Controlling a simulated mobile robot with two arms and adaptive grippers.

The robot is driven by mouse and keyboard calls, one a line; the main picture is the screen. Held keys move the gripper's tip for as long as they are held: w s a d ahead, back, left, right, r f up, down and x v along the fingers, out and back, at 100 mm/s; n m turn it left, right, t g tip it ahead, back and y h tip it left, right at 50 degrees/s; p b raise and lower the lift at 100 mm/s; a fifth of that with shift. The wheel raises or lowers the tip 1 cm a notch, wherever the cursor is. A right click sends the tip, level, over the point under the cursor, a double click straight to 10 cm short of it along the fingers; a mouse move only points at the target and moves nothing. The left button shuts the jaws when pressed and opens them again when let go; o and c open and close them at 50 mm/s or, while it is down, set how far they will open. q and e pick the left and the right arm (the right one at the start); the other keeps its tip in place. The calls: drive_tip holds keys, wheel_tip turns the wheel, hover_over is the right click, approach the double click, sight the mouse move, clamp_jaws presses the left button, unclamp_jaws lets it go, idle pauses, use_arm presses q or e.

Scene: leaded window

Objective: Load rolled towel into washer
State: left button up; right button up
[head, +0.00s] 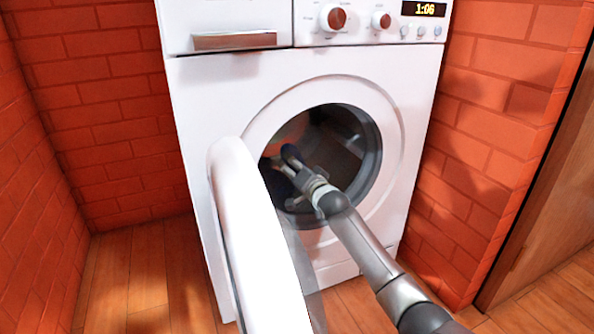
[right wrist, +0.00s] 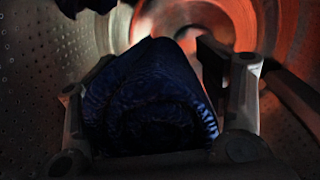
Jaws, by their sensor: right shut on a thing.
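The front-loading washer (head: 210,120) stands against the brick wall with its round door (head: 255,235) swung open toward me at the left. My right gripper (head: 284,162) reaches through the round opening into the drum. In the right wrist view, it is shut on the dark blue rolled towel (right wrist: 150,105), whose coiled end shows between the two fingers. The towel is inside the perforated metal drum (right wrist: 45,65). In the head view, a small dark blue part of the towel (head: 291,152) shows by the fingertips. My left gripper is out of view.
A dark, unclear thing (right wrist: 85,6) shows at the top left of the right wrist view. The open door stands close to my right arm's left side. Brick walls flank the washer. The wooden floor (head: 150,285) at left is clear.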

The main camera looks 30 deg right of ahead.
drive_tip(key=o, duration=1.2)
drive_tip(key=shift+s, duration=0.1)
drive_tip(key=s, duration=0.7)
drive_tip(key=s+r, duration=0.1)
drive_tip(key=s, duration=0.3)
drive_tip(key=shift+s+a, duration=0.35)
